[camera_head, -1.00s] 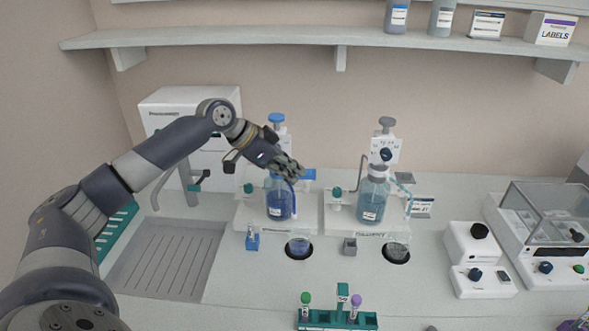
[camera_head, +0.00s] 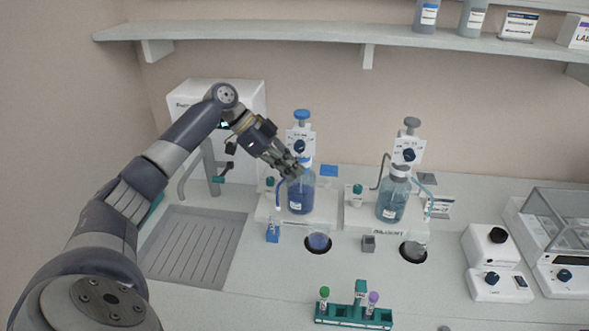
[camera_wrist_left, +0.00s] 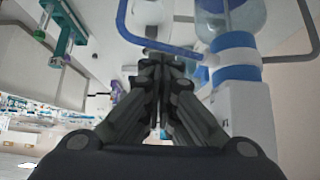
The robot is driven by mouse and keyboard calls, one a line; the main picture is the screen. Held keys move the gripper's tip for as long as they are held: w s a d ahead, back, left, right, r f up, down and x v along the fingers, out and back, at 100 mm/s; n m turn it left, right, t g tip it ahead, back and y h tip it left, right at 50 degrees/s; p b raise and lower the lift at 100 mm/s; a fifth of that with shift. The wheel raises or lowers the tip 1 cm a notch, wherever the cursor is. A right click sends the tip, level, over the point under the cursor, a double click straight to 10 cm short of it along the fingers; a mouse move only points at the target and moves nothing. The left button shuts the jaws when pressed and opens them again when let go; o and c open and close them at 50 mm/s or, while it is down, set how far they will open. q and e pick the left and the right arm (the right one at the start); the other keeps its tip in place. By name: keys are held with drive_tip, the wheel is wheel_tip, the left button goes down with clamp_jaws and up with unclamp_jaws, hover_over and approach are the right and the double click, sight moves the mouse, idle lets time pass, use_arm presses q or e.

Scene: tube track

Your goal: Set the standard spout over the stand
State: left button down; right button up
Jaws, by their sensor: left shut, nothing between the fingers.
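A bottle of dark blue liquid (camera_head: 301,200) stands under a blue-topped dispenser (camera_head: 302,116) on a white base. Its blue spout (camera_head: 280,188) bends down on the bottle's left side, roughly above a small blue stand (camera_head: 272,233); I cannot tell exact alignment. The spout also shows as a blue tube in the left wrist view (camera_wrist_left: 133,33). My left gripper (camera_head: 298,171) is shut and empty by the dispenser's neck; in the left wrist view its fingers (camera_wrist_left: 160,75) are close to the tube, contact unclear. My right gripper is not in view.
A second dispenser with a grey-blue bottle (camera_head: 393,202) stands to the right, with a grey block (camera_head: 368,243) in front. A cup (camera_head: 318,242) sits in a bench hole. A teal tube rack (camera_head: 352,317) is at the front. A shelf (camera_head: 250,31) crosses above.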

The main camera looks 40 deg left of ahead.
use_arm(q)
drive_tip(key=shift+w, duration=0.15)
drive_tip(key=shift+w+d+p, duration=0.3)
drive_tip(key=shift+w+p, duration=0.35)
